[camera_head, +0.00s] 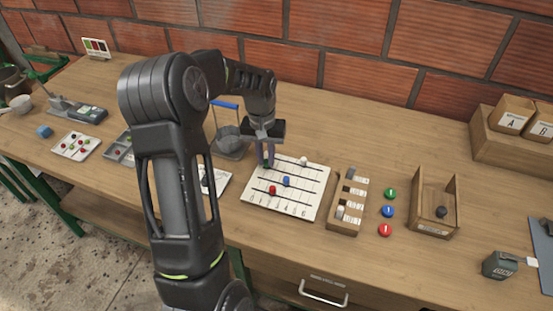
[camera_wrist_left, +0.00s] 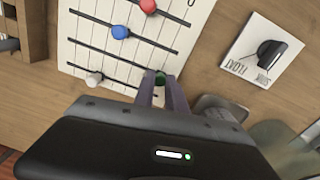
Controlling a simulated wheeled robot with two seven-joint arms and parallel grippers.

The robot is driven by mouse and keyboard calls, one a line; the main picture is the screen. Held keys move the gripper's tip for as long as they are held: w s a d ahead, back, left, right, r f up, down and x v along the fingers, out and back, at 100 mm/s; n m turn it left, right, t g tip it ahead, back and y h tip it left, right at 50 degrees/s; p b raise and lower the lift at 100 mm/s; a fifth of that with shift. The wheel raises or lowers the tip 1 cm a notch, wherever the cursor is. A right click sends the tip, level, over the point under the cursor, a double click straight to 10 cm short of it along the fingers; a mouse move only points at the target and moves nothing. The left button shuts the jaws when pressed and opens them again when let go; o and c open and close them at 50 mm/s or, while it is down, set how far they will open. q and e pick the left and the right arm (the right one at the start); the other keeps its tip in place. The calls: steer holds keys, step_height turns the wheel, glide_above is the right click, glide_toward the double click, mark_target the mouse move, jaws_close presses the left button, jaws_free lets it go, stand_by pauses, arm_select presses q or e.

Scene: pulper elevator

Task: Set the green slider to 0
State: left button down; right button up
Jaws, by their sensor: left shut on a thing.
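The white slider board (camera_head: 312,208) lies on the table with dark rails and numbers along its front edge. It also shows at the top of the left wrist view (camera_wrist_left: 82,42). The fingers mostly hide the green slider there. The red slider (camera_head: 272,190), blue slider (camera_head: 286,181) and white slider (camera_head: 304,161) sit on the board. My right gripper is not in view.
A wooden block with labelled slots (camera_head: 347,203) stands right of the board. Round green, blue and red buttons (camera_head: 388,211) and an open wooden box (camera_head: 435,200) are farther right. A white panel with a dark switch (camera_wrist_left: 265,52) lies beside the board.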

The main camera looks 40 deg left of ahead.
arm_select(q)
steer(key=shift+a, duration=0.2)
steer(key=c, duration=1.3)
jaws_free()
steer(key=shift+c, duration=0.2)
step_height(320, 180, up, 8)
steer(key=shift+s+a+f+b, duration=0.1)
steer(key=shift+a+b, duration=0.05)
steer(key=shift+b, duration=0.25)
steer(key=shift+s, duration=0.1)
